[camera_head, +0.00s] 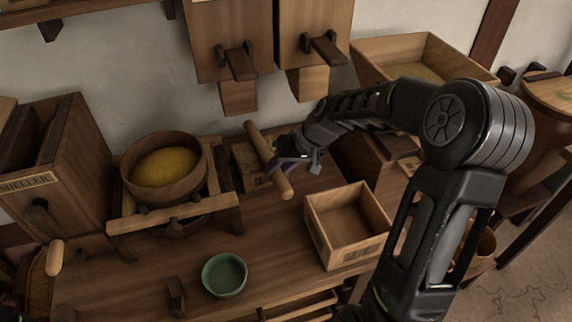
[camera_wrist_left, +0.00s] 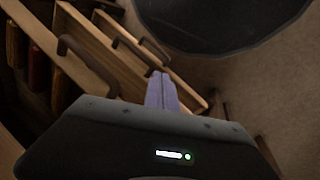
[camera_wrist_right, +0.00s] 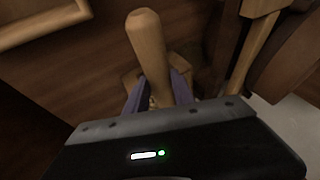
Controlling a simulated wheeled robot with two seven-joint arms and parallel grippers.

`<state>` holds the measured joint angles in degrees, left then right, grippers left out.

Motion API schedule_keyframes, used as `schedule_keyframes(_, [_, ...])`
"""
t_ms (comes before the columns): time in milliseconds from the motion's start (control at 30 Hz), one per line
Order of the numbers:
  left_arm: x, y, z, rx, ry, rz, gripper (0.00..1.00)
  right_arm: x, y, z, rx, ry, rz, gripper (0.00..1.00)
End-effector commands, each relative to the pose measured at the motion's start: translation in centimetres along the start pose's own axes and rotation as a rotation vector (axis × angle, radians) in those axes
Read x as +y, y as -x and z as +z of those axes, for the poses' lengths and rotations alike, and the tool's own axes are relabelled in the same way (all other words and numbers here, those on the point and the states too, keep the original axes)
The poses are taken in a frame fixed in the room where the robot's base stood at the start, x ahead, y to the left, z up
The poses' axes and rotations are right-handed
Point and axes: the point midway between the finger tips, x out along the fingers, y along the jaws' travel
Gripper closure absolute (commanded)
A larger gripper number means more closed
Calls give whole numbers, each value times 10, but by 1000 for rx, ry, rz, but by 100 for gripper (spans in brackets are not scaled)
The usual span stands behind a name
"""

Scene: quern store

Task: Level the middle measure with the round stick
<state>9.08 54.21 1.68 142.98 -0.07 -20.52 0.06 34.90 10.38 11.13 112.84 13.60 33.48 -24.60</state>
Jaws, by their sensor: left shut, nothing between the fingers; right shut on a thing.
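My right gripper (camera_head: 281,167) is shut on the round stick (camera_head: 256,138), a pale wooden rod. It holds the stick slanting above the bench; the stick also shows between the purple fingers in the right wrist view (camera_wrist_right: 145,40). A small square wooden measure (camera_head: 240,172) sits behind and left of the stick, partly hidden by it; I cannot tell for sure whether this is the middle one, or whether the stick touches it. My left gripper (camera_wrist_left: 162,92) is shut and empty in the left wrist view, in front of drawer-like wooden parts with dark handles.
A round wooden sieve (camera_head: 137,190) with yellow grain stands left on a frame. An empty wooden box (camera_head: 320,243) stands right of the stick. A green bowl (camera_head: 224,275) is at the front. Wooden chutes (camera_head: 238,97) hang above the bench. Bare bench lies between bowl and box.

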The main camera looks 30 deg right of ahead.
Motion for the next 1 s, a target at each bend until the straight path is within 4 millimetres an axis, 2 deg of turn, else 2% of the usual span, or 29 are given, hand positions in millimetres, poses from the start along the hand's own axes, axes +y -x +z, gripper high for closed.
schedule_keyframes(200, [0,0,0,0,0,0,100,-10,-3,1,2,2,0,100])
schedule_keyframes(667, [0,1,0,0,0,0,100,-14,-5,2,1,2,0,100])
schedule_keyframes(1000, [1,3,0,0,0,0,100,-37,-14,6,-1,4,-1,100])
